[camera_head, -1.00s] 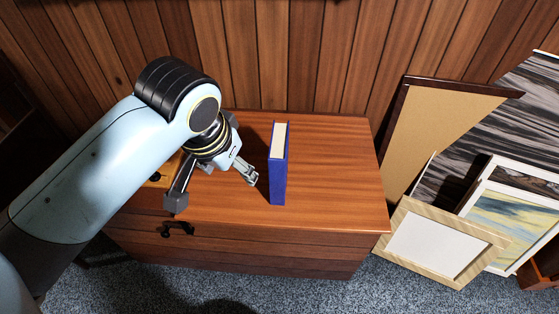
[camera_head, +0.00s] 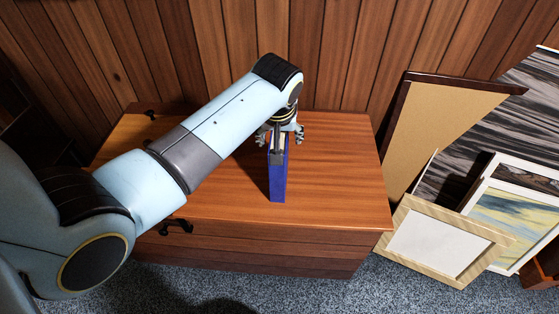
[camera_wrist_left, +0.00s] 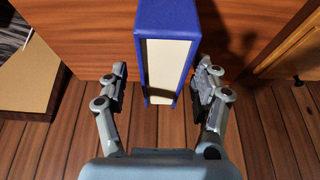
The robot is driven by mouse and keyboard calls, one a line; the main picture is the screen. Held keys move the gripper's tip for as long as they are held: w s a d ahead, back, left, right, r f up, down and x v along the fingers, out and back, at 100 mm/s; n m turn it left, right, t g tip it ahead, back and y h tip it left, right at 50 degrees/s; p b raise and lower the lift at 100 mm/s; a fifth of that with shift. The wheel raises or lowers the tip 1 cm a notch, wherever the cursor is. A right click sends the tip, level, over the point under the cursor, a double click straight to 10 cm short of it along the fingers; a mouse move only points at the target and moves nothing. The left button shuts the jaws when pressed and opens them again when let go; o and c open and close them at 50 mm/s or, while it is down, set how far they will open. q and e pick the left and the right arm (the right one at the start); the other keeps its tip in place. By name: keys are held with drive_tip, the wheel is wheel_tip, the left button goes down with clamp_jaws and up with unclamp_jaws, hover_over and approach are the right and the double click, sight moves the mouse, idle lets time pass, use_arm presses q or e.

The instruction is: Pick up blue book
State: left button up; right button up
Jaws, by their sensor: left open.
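The blue book (camera_head: 278,181) stands upright on the wooden chest, spine toward the front. My left gripper (camera_head: 279,134) is above its far part, with a finger on each side. In the left wrist view the blue book (camera_wrist_left: 167,18) shows its blue cover edges and pale page block between the two open fingers of my left gripper (camera_wrist_left: 164,84). A gap shows on the left of the book; the right finger is very close to it, and I cannot tell whether it touches. My right gripper is not in view.
The wooden chest (camera_head: 330,180) has a clear top around the book and dark handles (camera_head: 176,226). A wood-paneled wall (camera_head: 340,60) rises right behind it. Several picture frames (camera_head: 440,240) and a cork board (camera_head: 440,125) lean at the right.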

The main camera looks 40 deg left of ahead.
use_arm(q)
drive_tip(key=b+x, duration=0.1)
drive_tip(key=x, duration=0.3)
drive_tip(key=shift+a+f, duration=0.15)
drive_tip(key=shift+f, duration=0.25)
drive_tip(key=shift+f, duration=0.25)
clamp_jaws()
idle(0.5)
